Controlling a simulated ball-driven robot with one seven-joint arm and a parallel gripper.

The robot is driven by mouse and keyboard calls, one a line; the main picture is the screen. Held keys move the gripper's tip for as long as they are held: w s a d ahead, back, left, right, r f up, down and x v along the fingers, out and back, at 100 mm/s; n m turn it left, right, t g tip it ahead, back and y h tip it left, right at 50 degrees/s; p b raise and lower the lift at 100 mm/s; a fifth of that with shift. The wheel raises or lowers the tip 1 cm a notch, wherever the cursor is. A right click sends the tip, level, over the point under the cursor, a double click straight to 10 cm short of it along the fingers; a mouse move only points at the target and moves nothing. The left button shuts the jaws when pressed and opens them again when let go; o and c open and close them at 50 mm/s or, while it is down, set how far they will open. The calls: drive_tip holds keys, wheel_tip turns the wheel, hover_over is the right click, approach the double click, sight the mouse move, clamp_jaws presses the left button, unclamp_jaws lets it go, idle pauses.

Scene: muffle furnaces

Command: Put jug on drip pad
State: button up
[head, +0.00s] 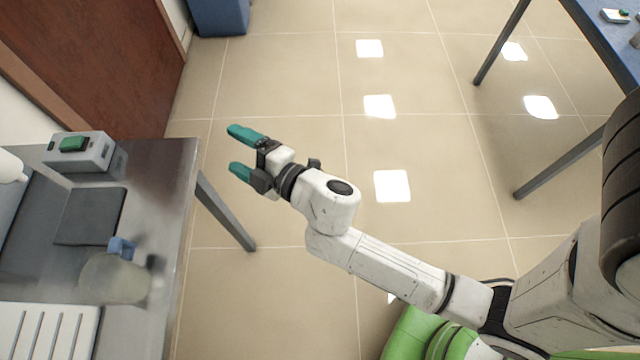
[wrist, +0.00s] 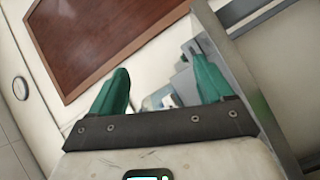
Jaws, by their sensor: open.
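The jug (head: 112,278) is a pale, translucent vessel with a blue top part (head: 122,247). It stands on the metal table at the left of the head view, near the right edge. A flat dark grey square pad (head: 90,216), which looks like the drip pad, lies just behind the jug, clear of objects. My gripper (head: 240,152) is open and empty, above the floor beyond the table's right edge, away from jug and pad. Its teal fingers also show in the wrist view (wrist: 163,85); the jug cannot be made out there.
The metal table (head: 165,180) carries a grey box with a green top (head: 80,150) at the back and a white grooved tray (head: 45,335) in front. A brown door (head: 100,60) is behind. A blue-topped table (head: 600,40) stands at upper right. Tiled floor between is free.

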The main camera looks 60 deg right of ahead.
drive_tip(key=s+d+f+m+g+h, duration=0.5)
drive_tip(key=s+d+f+m+g, duration=0.25)
drive_tip(key=d+m, duration=0.25)
drive_tip(key=s+a+f+m+g+y, duration=0.1)
drive_tip(key=s+a+f+g+y, duration=0.1)
drive_tip(key=s+g, duration=0.2)
drive_tip(key=s+a+f+m+g+y, duration=0.2)
drive_tip(key=s+a+g, duration=0.1)
drive_tip(key=s, duration=0.8)
drive_tip(key=shift+s+f+g+y, duration=0.25)
drive_tip(key=shift+g+y, duration=0.15)
drive_tip(key=shift+g, duration=0.35)
drive_tip(key=shift+o, duration=0.2)
